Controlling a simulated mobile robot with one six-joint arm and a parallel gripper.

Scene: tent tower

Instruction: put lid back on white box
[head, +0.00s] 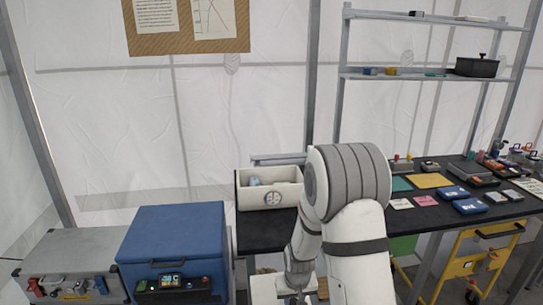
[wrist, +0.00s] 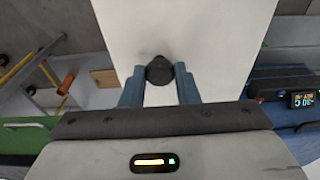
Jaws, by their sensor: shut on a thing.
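The white box (head: 252,193) stands open on the dark table, with a round emblem on its front and a pale bluish thing inside. My gripper (wrist: 159,76) is shut on the dark round knob (wrist: 159,68) of the white lid (wrist: 200,28), one blue finger on each side. In the head view the lid (head: 264,288) shows partly at the bottom edge, below and in front of the table and apart from the box. My arm hides part of it and the box's right end.
The dark table (head: 258,238) carries coloured cards and blue cases (head: 470,206) to the right. A blue cooler (head: 175,235) and a grey case (head: 75,250) stand at left. A shelf with a black pot (head: 477,67) rises behind. A yellow drawer cart (head: 480,250) is under the table.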

